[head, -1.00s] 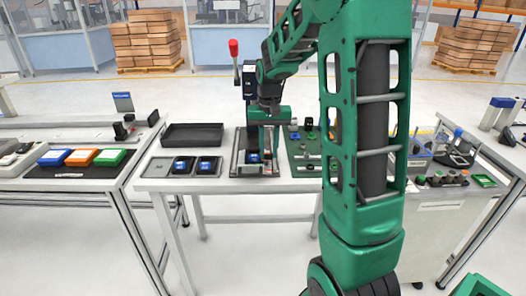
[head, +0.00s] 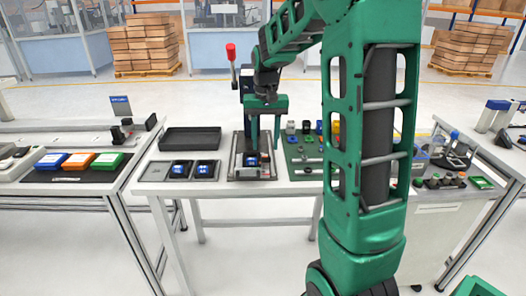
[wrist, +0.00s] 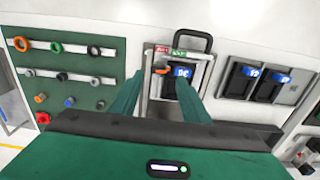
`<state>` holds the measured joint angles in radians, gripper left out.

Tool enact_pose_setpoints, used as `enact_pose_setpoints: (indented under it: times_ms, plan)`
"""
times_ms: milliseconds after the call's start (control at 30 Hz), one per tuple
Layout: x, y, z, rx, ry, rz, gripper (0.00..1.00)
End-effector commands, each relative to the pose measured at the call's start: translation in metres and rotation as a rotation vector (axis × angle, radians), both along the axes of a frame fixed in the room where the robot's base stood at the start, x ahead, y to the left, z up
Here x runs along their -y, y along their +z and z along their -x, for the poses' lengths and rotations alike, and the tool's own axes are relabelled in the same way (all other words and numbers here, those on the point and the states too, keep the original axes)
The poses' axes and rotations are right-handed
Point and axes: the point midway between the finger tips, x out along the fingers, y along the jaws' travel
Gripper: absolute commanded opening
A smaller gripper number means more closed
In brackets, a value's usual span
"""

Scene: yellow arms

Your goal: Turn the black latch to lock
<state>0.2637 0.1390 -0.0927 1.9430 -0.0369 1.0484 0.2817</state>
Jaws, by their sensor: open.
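My gripper (head: 265,146) is open and empty above the grey fixture (head: 240,172) in the middle of the table, fingers pointing down. The wrist view shows the gripper (wrist: 160,76) with the fixture beyond its fingertips. The fixture holds a black block with a blue label (wrist: 182,72). A black U-shaped handle (wrist: 207,40) stands at one edge; I cannot tell whether it is the latch. An orange piece (wrist: 161,70) lies beside the block, near red and green labels. The fingers and arm hide part of the fixture.
A green board (wrist: 70,78) with rings and knobs lies beside the fixture. On the other side are two blue-labelled black blocks in a tray (head: 150,171) and an empty black tray (head: 191,138). A red-knobbed lever (head: 231,52) rises behind the fixture.

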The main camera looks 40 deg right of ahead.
Motion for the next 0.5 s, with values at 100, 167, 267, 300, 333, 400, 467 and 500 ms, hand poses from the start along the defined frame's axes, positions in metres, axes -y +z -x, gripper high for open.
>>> enact_pose_setpoints:
  times_ms: [100, 167, 267, 300, 333, 400, 467, 500]
  plan:
    - [0.001, 0.016, 0.0, -0.001, -0.002, 0.001, 0.42]
    - [0.001, 0.021, 0.0, -0.001, -0.003, 0.0, 0.42]
    - [0.002, 0.028, 0.0, -0.003, -0.004, 0.001, 0.42]
    - [0.002, 0.03, 0.0, -0.003, -0.004, 0.001, 0.42]
    - [0.002, 0.031, 0.0, -0.003, -0.004, 0.001, 0.42]
    - [0.001, 0.032, 0.001, -0.004, -0.004, 0.0, 0.42]
    - [0.001, 0.033, 0.001, -0.004, -0.004, -0.001, 0.42]
    - [0.001, 0.033, 0.001, -0.004, -0.004, -0.001, 0.42]
